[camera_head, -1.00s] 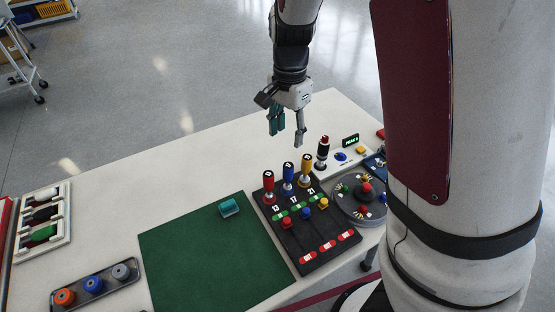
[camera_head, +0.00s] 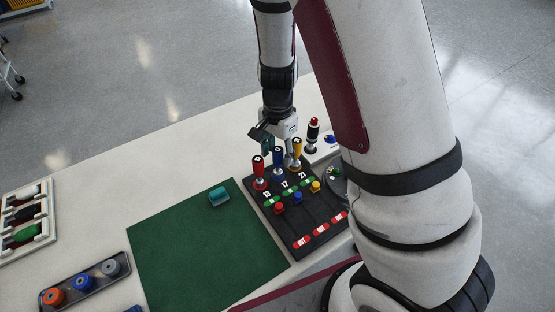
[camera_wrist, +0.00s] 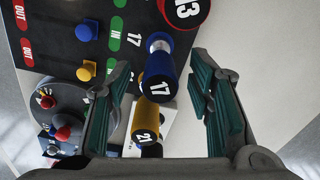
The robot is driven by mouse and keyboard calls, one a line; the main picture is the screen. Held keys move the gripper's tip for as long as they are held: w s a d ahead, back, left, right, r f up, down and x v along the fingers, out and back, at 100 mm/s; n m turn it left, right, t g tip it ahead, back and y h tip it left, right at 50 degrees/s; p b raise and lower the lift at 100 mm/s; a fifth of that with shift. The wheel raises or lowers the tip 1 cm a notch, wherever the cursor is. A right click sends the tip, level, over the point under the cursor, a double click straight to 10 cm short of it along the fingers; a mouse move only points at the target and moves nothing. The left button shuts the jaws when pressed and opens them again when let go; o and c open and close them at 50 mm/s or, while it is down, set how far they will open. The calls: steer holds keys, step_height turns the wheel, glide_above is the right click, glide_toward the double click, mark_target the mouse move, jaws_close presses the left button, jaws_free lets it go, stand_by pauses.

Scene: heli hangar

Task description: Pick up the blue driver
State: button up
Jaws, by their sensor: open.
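The blue driver (camera_head: 278,157) stands upright in the black board (camera_head: 320,232), between the red driver (camera_head: 259,172) and the yellow driver (camera_head: 296,152). In the wrist view the blue driver (camera_wrist: 160,78), marked 17, shows between my open fingers, beyond their tips, and nothing touches it that I can see. My gripper (camera_wrist: 163,85) is open and empty. The wrist view also shows the yellow driver (camera_wrist: 148,122), marked 21, between the fingers, and the red driver (camera_wrist: 184,10) at the top edge.
A green mat (camera_head: 200,250) with a teal block (camera_head: 219,196) lies left of the board. A black-and-red upright piece (camera_head: 312,134) stands behind it at right. A round dial plate (camera_wrist: 60,115) is close by. The table's left back area is clear.

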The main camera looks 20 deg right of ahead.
steer(key=shift+f, duration=0.2)
jaws_close()
steer(key=shift+r, duration=0.2)
